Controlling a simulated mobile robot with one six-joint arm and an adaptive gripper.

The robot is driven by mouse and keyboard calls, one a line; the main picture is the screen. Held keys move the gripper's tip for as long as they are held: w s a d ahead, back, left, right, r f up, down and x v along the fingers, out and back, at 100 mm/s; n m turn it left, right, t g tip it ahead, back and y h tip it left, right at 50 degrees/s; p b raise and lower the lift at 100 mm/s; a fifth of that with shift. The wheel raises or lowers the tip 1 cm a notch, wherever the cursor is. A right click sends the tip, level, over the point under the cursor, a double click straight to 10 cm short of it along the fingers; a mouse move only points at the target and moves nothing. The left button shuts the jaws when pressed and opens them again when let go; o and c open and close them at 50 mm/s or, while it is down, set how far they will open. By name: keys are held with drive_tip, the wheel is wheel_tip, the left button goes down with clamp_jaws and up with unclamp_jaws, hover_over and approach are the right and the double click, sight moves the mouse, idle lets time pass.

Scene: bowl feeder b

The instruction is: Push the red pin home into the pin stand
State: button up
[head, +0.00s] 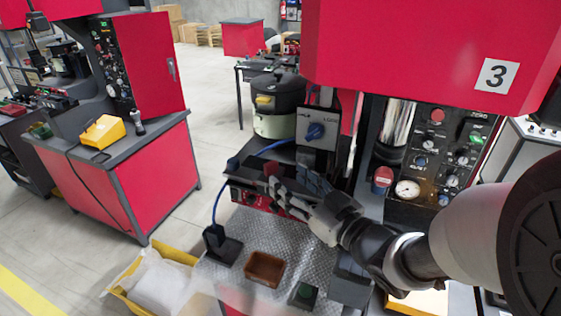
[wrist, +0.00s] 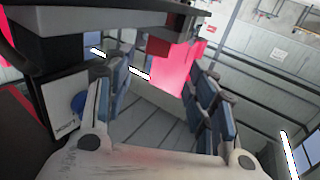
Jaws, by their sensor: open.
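A small red piece (head: 272,168), which may be the top of the red pin, shows just past the tips of my gripper in the head view. Its lower part is hidden, so I cannot tell how deep it sits or whether a stand is under it. My gripper (head: 283,192) reaches in from the right above the dark fixture at the back of the plate. Touching or apart cannot be told. In the wrist view my gripper (wrist: 158,95) has its two fingers spread, with nothing visible held between them. I cannot make out the pin there.
A white panel with a blue knob (head: 316,131) stands close behind my gripper. A blue cable (head: 216,200) runs to a black block (head: 222,246) at the left. A brown tray (head: 265,268) lies on the metal plate. A red cabinet (head: 430,45) overhangs above.

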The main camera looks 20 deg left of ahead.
sight(273, 166)
drive_tip(key=shift+w+x, duration=0.2)
drive_tip(key=shift+x, duration=2.9)
drive_tip(key=shift+d, duration=0.2)
clamp_jaws()
wheel_tip(273, 166, up, 10)
drive_tip(key=p, duration=0.2)
